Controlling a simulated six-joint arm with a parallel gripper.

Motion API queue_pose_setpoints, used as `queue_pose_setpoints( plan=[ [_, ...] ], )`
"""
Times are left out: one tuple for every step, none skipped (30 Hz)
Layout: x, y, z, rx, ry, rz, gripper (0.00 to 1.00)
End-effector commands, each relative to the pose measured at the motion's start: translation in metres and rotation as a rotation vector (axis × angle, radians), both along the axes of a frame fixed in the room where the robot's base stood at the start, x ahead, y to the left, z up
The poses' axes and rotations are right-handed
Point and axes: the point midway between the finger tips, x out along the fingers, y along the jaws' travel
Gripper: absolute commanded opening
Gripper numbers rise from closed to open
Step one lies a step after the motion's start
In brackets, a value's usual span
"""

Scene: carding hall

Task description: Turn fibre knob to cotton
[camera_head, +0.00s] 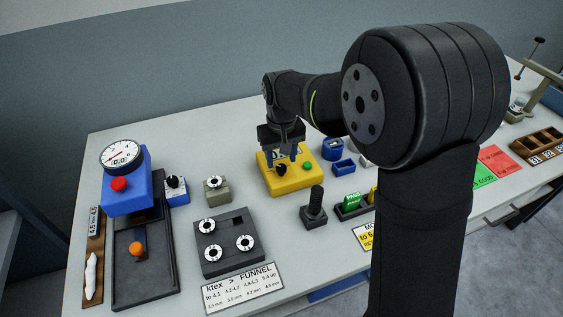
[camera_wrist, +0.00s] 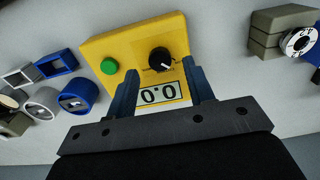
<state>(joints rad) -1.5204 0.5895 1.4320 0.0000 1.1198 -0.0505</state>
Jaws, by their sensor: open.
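A yellow box (camera_head: 290,183) stands near the middle of the bench, with a black knob (camera_head: 281,170) and a green button (camera_head: 307,167) on top. In the wrist view the knob (camera_wrist: 159,58) has a white pointer mark aimed toward the lower right of the picture. Small lettering beside it is too small to read. A display on the box (camera_wrist: 160,94) reads 0.0. My gripper (camera_head: 283,158) is open above the yellow box, pointing down. In the wrist view its fingers (camera_wrist: 161,76) are on either side of the display, with the knob just ahead, not gripped.
A blue box with a white-marked dial (camera_head: 175,184) stands left, beside a blue gauge stand (camera_head: 127,200). A grey block with a white ring (camera_head: 216,189) and a dark joystick-like post (camera_head: 314,207) are near the yellow box. Blue holders (camera_head: 333,148) stand to its right.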

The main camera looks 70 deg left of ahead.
Motion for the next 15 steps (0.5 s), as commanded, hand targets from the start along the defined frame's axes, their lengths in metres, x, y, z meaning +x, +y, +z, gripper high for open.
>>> queue_pose_setpoints(
  plan=[
    [0.000, 0.000, -0.009, -0.004, 0.000, 0.000, 0.48],
    [0.000, 0.000, -0.012, -0.003, 0.000, 0.000, 0.48],
    [0.000, 0.000, -0.016, -0.002, 0.000, 0.000, 0.48],
    [0.000, 0.000, -0.018, -0.002, 0.000, 0.000, 0.48],
    [0.000, 0.000, -0.020, -0.001, 0.000, 0.000, 0.48],
    [0.000, 0.000, -0.023, -0.001, 0.000, 0.000, 0.48],
    [0.000, 0.000, -0.024, -0.001, 0.000, 0.000, 0.48],
    [0.000, 0.000, -0.025, 0.000, 0.000, 0.000, 0.48],
    [0.000, 0.000, -0.026, 0.000, 0.000, 0.000, 0.48],
    [0.000, 0.000, -0.026, 0.000, 0.000, 0.000, 0.48],
    [0.000, 0.000, -0.026, 0.000, 0.000, 0.000, 0.48],
    [0.000, 0.000, -0.027, 0.000, 0.000, 0.000, 0.48],
    [0.000, 0.000, -0.026, 0.000, 0.000, 0.000, 0.48],
    [0.000, 0.000, -0.026, 0.000, 0.000, 0.000, 0.48],
    [0.000, 0.000, -0.026, 0.000, 0.000, 0.000, 0.48]
  ],
)
